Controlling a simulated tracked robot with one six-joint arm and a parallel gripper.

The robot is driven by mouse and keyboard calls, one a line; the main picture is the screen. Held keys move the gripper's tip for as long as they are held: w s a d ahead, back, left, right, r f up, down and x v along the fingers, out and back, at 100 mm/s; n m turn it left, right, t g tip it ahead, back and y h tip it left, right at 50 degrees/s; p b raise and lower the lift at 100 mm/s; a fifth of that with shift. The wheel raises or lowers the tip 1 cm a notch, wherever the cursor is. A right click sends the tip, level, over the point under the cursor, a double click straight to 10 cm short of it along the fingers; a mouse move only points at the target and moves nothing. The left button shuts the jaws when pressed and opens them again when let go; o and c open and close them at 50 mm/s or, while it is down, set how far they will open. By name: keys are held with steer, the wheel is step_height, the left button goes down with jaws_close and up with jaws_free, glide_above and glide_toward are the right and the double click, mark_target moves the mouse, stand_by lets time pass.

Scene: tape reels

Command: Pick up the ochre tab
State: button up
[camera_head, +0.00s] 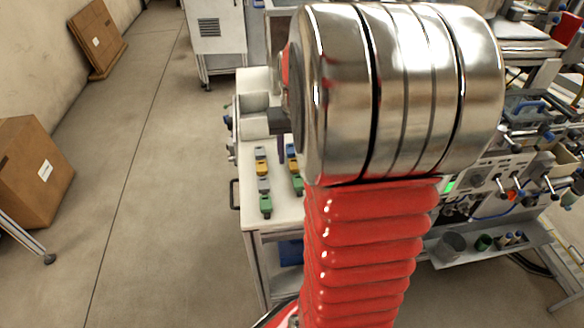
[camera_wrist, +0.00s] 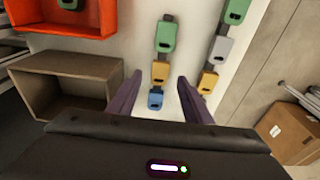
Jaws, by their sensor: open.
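Two ochre tabs show in the wrist view, one in each row of tabs. One ochre tab (camera_wrist: 160,72) sits in the left row between a green tab (camera_wrist: 166,36) and a blue tab (camera_wrist: 155,98). The other ochre tab (camera_wrist: 208,81) is in the right row below a grey tab (camera_wrist: 220,48). Both also show in the head view, at the left row (camera_head: 262,169) and the right row (camera_head: 292,164). My gripper (camera_wrist: 159,78) is open and empty, its purple fingers either side of the left row in the wrist view. The height gap is unclear.
In the wrist view, an orange bin (camera_wrist: 75,42) holding a green tab and an empty brown box (camera_wrist: 60,65) lie left of the rows. The white bench (camera_head: 245,190) has a bare strip and edge left of the tabs. My arm hides much of the head view.

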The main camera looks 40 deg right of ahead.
steer(key=shift+w+d+f, duration=0.1)
steer(key=shift+f, duration=1.15)
steer(key=shift+c, duration=0.6)
steer(key=c, duration=1)
steer(key=shift+r, duration=0.1)
step_height(320, 180, up, 10)
steer(key=shift+f, duration=0.1)
